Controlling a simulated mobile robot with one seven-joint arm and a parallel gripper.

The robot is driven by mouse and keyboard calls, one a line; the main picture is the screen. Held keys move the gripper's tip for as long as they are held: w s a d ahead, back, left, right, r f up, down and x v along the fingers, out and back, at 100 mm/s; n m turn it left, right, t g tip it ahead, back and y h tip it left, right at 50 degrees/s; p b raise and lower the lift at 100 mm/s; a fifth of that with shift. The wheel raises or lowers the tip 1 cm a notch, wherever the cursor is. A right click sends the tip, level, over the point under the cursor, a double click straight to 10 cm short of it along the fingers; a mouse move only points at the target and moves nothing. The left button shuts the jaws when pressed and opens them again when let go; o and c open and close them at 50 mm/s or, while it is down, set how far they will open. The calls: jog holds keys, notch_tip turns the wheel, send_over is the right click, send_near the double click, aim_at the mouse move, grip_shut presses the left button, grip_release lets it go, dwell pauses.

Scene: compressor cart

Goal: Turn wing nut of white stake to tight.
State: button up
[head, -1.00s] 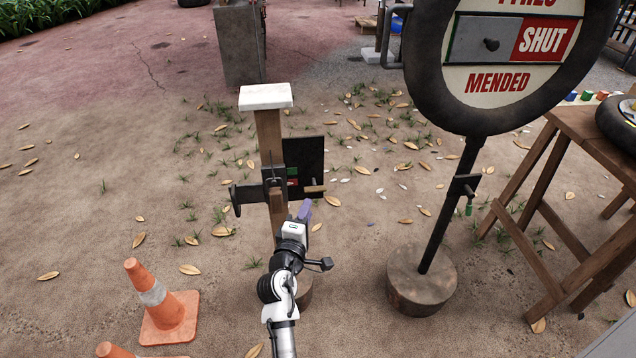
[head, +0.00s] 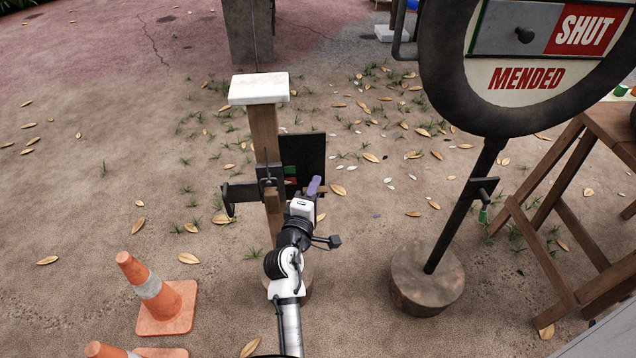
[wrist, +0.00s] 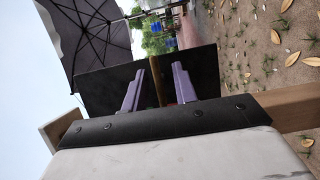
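The white stake is a wooden post with a white cap (head: 258,90), standing upright at centre left in the head view. A dark metal bracket (head: 240,193) crosses it. A black panel (head: 312,150) with small green and red marks sits at its right. A tan bar (head: 322,189) sticks out below the panel; I cannot tell whether it is the wing nut's wing. My gripper (head: 315,184), with purple fingers, is at this bar. In the wrist view the bar (wrist: 159,82) lies between my two fingers (wrist: 160,72), with gaps on both sides. My gripper is open.
A round sign (head: 526,78) reading "SHUT" and "MENDED" stands to the right on a dark pole with a round base (head: 428,282). A wooden trestle table (head: 560,150) is at the far right. Orange cones (head: 160,292) stand front left. Leaf-strewn ground lies between.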

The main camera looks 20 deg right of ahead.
jog(key=shift+w+d, duration=0.1)
grip_shut()
jog(key=shift+r, duration=0.15)
jog(key=m+y+p, duration=0.1)
jog(key=m+p, duration=0.1)
jog(key=shift+r+g+p, duration=0.15)
jog(key=shift+g+p, duration=0.15)
jog(key=shift+p, duration=0.1)
jog(key=m+y+p, duration=0.2)
jog(key=m+p, duration=0.2)
jog(key=p, duration=0.1)
jog(key=shift+r+m+g, duration=0.1)
jog(key=shift+m+g, duration=0.2)
jog(key=shift+g, duration=0.1)
jog(key=m+y+p, duration=0.2)
jog(key=m+p, duration=0.1)
jog(key=p, duration=0.1)
jog(key=shift+m+y, duration=0.3)
jog(key=shift+m, duration=0.1)
jog(key=shift+f+m+y+p, duration=0.25)
jog(key=shift+m+y+p, duration=0.35)
jog(key=shift+m+y, duration=0.65)
jog(key=shift+m+h, duration=0.25)
jog(key=shift+m, duration=0.1)
